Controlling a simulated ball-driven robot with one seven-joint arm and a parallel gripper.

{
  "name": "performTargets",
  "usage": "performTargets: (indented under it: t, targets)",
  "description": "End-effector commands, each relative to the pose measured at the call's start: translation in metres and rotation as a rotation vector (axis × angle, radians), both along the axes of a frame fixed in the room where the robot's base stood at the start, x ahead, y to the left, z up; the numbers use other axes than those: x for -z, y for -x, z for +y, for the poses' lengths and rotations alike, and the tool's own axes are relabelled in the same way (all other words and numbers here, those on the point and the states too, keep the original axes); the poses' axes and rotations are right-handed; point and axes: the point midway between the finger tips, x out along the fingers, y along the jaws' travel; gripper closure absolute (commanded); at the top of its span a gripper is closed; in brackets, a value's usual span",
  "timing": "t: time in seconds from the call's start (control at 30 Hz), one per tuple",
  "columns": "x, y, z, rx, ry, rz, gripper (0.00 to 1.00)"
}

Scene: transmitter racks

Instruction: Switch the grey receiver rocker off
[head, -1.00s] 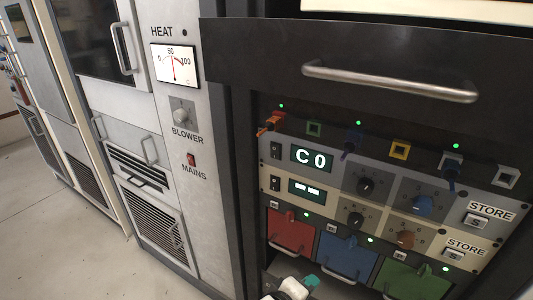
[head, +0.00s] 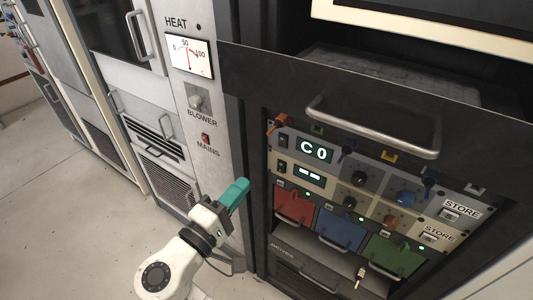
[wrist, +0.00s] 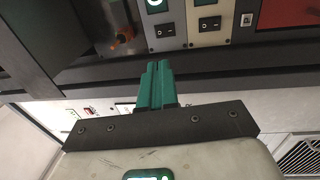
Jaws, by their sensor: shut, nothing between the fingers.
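The grey receiver (head: 330,137) is the upper of two stacked units in the rack, with a lit "C 0" display (head: 314,150). Its black rocker (head: 286,141) is at its left end; in the wrist view the rocker (wrist: 166,29) lies just beyond the fingertips, slightly right. Which side is pressed is too small to tell. My gripper (head: 240,186) has teal fingers, shut and empty, left of and below the rocker in the head view. The fingers (wrist: 158,66) point toward the panel in the wrist view and appear apart from it.
The beige receiver (head: 330,182) below has a similar rocker (head: 282,167). A drawer handle (head: 370,125) juts out above. Red (head: 294,205), blue (head: 340,228) and green (head: 395,254) modules with handles sit below. A MAINS switch (head: 205,137) is on the left cabinet.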

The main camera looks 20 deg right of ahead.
Motion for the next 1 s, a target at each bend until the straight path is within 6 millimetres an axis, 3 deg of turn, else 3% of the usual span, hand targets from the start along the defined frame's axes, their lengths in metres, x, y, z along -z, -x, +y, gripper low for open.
performTargets:
  t: [0.17, 0.7, 1.0]
  targets:
    - [-0.003, -0.011, -0.016, 0.004, -0.001, 0.001, 1.00]
    - [-0.016, -0.068, -0.096, 0.004, -0.002, 0.001, 1.00]
    - [-0.017, -0.080, -0.112, 0.002, -0.001, 0.000, 1.00]
